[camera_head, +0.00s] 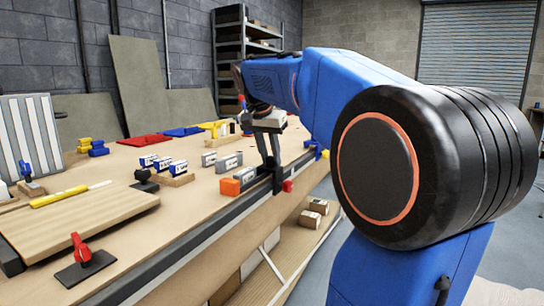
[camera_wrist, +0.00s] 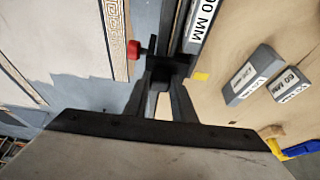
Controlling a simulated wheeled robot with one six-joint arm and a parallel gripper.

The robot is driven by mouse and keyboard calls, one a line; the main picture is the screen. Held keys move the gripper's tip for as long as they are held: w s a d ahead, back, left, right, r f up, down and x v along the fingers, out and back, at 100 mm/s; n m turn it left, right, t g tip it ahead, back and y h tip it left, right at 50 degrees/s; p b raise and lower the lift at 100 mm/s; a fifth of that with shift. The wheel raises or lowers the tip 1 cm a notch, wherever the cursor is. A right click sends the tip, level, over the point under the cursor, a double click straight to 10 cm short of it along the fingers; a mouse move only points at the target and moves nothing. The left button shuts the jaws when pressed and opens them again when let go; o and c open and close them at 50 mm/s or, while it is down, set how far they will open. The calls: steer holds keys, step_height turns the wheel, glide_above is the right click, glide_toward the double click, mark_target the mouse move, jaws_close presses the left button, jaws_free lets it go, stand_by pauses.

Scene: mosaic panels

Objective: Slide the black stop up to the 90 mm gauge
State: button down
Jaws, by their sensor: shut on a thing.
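The black stop (camera_head: 278,181) sits on the dark rail along the bench's front edge, with a red knob (camera_head: 288,186) on its front side. My gripper (camera_head: 271,160) reaches down from above and is shut on the stop. In the wrist view the stop (camera_wrist: 163,66) is between my fingertips (camera_wrist: 164,82), with its red knob (camera_wrist: 133,50) to the left. A grey gauge with a white label (camera_head: 246,177) lies on the rail between the stop and an orange block (camera_head: 230,187). In the wrist view its label (camera_wrist: 203,20) is cut off, ending in "0 MM". I cannot tell whether stop and gauge touch.
Two loose grey gauges (camera_head: 228,162) (camera_head: 209,158) lie on the bench behind the rail. Several blue-and-white labelled blocks (camera_head: 163,163) stand further left. A wooden board (camera_head: 75,222) and a red-handled clamp (camera_head: 83,258) are at the near left. Bench between is clear.

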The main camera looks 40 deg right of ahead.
steer(key=c, duration=1.5)
jaws_free()
steer(key=v, duration=1.7)
steer(key=shift+s+a+r, duration=0.1)
steer(key=shift+a+r, duration=0.1)
steer(key=shift+c, duration=0.2)
